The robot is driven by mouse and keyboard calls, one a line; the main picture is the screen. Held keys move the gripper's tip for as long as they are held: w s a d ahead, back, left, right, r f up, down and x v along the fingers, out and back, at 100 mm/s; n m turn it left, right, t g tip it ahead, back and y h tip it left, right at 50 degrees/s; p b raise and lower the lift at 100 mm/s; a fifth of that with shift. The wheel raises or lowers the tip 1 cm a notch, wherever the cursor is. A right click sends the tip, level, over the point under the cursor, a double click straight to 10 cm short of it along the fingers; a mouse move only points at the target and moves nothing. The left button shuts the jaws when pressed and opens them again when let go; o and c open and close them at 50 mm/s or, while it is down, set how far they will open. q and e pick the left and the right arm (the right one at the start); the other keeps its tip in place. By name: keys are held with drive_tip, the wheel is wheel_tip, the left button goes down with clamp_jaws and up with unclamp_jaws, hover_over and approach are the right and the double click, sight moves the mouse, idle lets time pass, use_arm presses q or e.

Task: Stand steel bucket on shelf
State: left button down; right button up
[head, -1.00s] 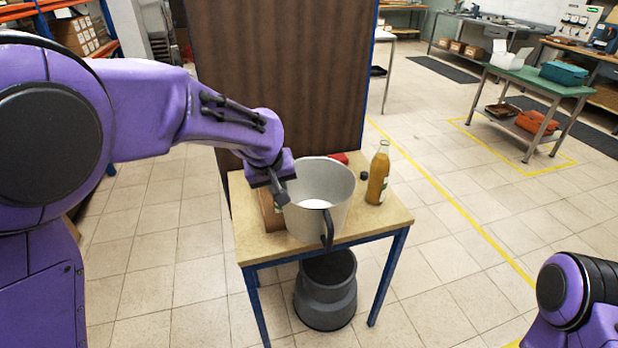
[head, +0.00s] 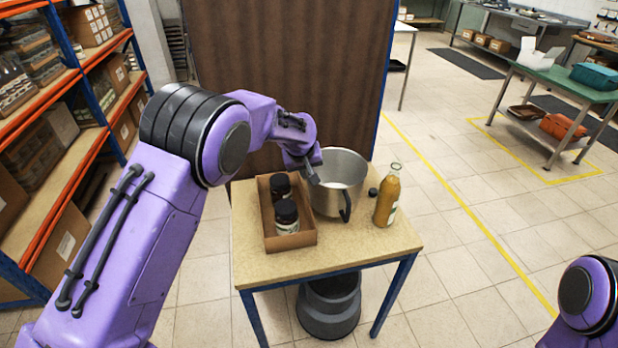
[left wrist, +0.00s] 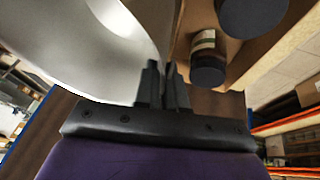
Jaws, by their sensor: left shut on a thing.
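The steel bucket (head: 345,168) is a grey metal pot with a dark handle, upright at the back of the small wooden table (head: 290,262). I cannot tell whether its base touches the tabletop. My left gripper (head: 311,174) is shut on its left rim. In the left wrist view the closed fingers (left wrist: 162,88) are at the edge of the bucket's pale wall (left wrist: 60,45). The shelf rack (head: 95,135) with orange beams and blue posts stands at the far left. My right gripper is out of view; only part of that arm shows at lower right.
An open cardboard box (head: 292,241) with dark-lidded jars (head: 286,214) sits left of the bucket. A bottle of orange liquid (head: 387,196) and a small dark cap (head: 373,192) are right of it. A brown panel (head: 290,80) stands behind the table.

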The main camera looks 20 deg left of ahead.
use_arm(q)
drive_tip(key=w+f, duration=0.2)
drive_tip(key=shift+w+f, duration=0.3)
drive_tip(key=shift+w, duration=0.1)
drive_tip(key=shift+w+f+p, duration=0.1)
drive_tip(key=shift+f+p, duration=0.1)
drive_tip(key=shift+p, duration=0.1)
drive_tip(key=f+p, duration=0.1)
drive_tip(key=f, duration=0.1)
drive_tip(key=shift+s+f+p, duration=0.3)
drive_tip(key=shift+s+p, duration=0.05)
drive_tip(key=shift+p, duration=0.05)
drive_tip(key=shift+w+f, duration=0.2)
drive_tip(key=shift+w, duration=0.05)
drive_tip(key=c, duration=1.3)
unclamp_jaws()
drive_tip(key=shift+o, duration=0.4)
drive_tip(key=shift+s+r, duration=0.15)
drive_tip(key=shift+s, duration=0.1)
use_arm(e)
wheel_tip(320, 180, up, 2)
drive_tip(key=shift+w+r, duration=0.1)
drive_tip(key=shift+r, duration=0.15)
